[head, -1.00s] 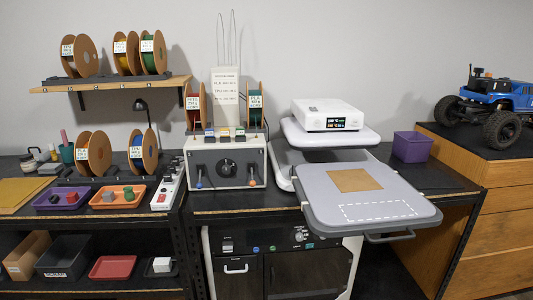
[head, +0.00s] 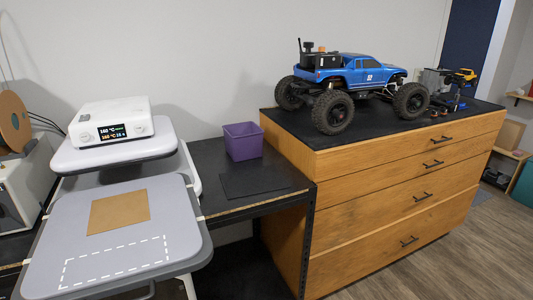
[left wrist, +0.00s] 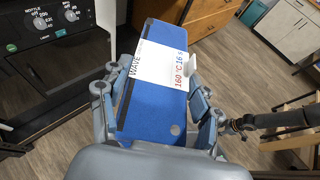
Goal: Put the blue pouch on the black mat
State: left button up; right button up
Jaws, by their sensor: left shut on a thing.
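The blue pouch (left wrist: 155,95) is in the left wrist view, with a dark top edge and a white label reading "WAVE" and "160 °C 16 s". My left gripper (left wrist: 160,90) is shut on it, with fingers at both of its long sides. The black mat (head: 255,181) lies flat on the dark bench in the head view, in front of the purple bin and right of the heat press. Nothing lies on the mat. Neither gripper shows in the head view, and my right gripper is not in view.
The purple bin (head: 242,141) stands just behind the mat. The heat press (head: 130,230) fills the left, with a brown square (head: 118,211) on its grey plate. A wooden drawer cabinet (head: 400,190) with a blue RC truck (head: 355,75) stands higher at right.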

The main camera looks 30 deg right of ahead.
aim_at(253, 179)
jog(key=i+l, duration=0.1)
jog(key=l, duration=0.75)
jog(key=i+l, duration=0.1)
jog(key=l, duration=0.75)
jog(key=i+l, duration=0.1)
jog(key=l, duration=0.7)
